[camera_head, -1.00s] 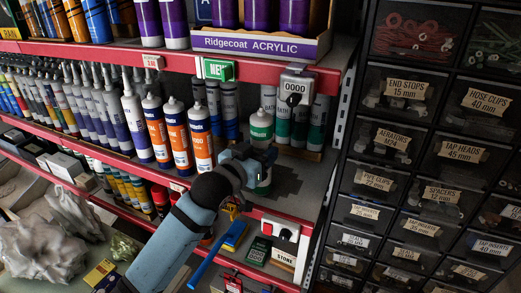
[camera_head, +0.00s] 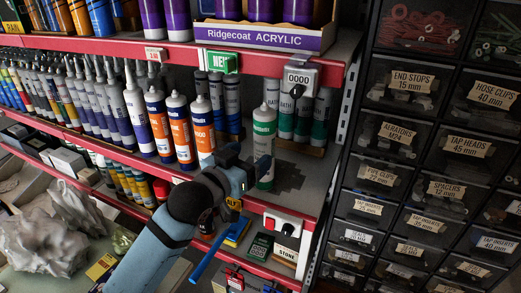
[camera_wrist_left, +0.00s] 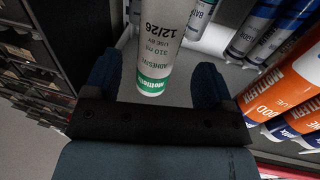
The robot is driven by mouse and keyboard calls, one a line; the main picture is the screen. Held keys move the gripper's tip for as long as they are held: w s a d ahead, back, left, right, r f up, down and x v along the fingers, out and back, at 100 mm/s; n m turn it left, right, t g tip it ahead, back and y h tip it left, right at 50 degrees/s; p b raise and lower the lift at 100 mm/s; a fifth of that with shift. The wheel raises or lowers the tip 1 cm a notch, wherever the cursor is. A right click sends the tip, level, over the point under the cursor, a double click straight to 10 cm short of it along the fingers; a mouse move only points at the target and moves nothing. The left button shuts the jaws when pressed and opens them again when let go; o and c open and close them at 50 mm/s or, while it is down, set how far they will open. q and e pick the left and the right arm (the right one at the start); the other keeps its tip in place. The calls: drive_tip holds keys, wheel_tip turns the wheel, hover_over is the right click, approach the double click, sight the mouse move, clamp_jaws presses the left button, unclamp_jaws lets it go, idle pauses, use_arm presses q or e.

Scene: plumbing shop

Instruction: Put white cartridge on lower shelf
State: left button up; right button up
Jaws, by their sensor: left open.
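The white cartridge (camera_head: 264,148) with a green band stands upright near the front of the middle shelf (camera_head: 305,180), right of the orange-and-white cartridges. My left gripper (camera_head: 247,170) is open at its lower part, with fingers apart. In the left wrist view, the white cartridge (camera_wrist_left: 160,45), printed with 12/26 and a green base band, lies between the spread fingers of my left gripper (camera_wrist_left: 156,82). Gaps show on both sides of it. A lower level below the middle shelf holds small items; my arm hides part of it. My right gripper is not in view.
Orange-and-white cartridges (camera_head: 179,130) stand close on the left, and green-and-white tubes (camera_head: 303,115) stand behind. The upper shelf's red edge (camera_head: 265,65) runs overhead. Drawer cabinets (camera_head: 440,150) fill the right.

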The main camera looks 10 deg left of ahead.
use_arm(q)
drive_tip(key=v, duration=0.6)
drive_tip(key=s+a+f+n+g+y, duration=0.1)
drive_tip(key=s+f+g+y, duration=0.2)
drive_tip(key=f, duration=1.7)
drive_tip(key=s+a+f+g, duration=0.1)
drive_tip(key=s+f+g, duration=0.1)
drive_tip(key=s+f, duration=1.4)
wheel_tip(320, 180, down, 4)
drive_tip(key=shift+r+g+b, duration=0.25)
drive_tip(key=shift+g+b, duration=0.05)
drive_tip(key=shift+y, duration=0.3)
drive_tip(key=r+p, duration=0.5)
drive_tip(key=shift+a, duration=0.25)
